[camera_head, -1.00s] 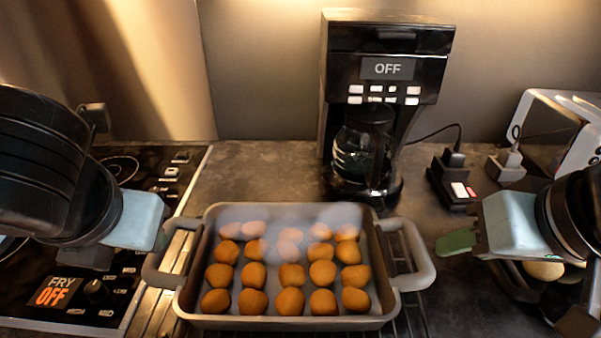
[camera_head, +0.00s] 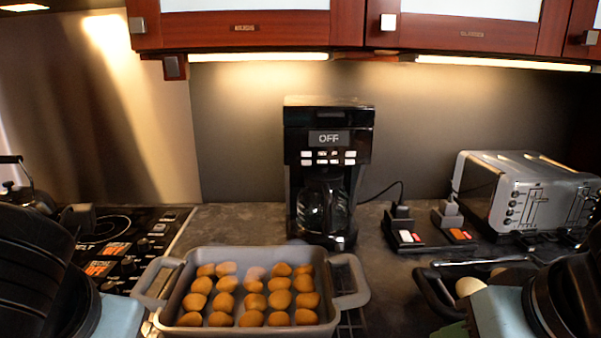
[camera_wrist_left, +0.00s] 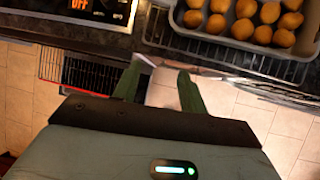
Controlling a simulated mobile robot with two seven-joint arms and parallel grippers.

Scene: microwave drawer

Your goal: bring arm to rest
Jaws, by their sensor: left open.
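My left arm comes in at the bottom left of the head view, where its pale blue gripper body shows at the bottom edge and its fingertips are out of frame. In the left wrist view, the green fingers of my left gripper (camera_wrist_left: 160,86) are apart, below the counter's front edge. Tiled floor and a thin pale edge show between and behind them; I see nothing held. My right gripper (camera_head: 455,329) is at the bottom right of the head view. Only a bit of green finger shows there, so its opening is hidden.
A grey tray (camera_head: 338,319) of round brown items sits on a rack between the arms. A stove (camera_head: 155,218) is at left, with a coffee maker (camera_head: 327,170) behind. A toaster (camera_head: 530,195) and a dark basket (camera_head: 433,293) are at right. Red cabinets (camera_head: 250,35) hang above.

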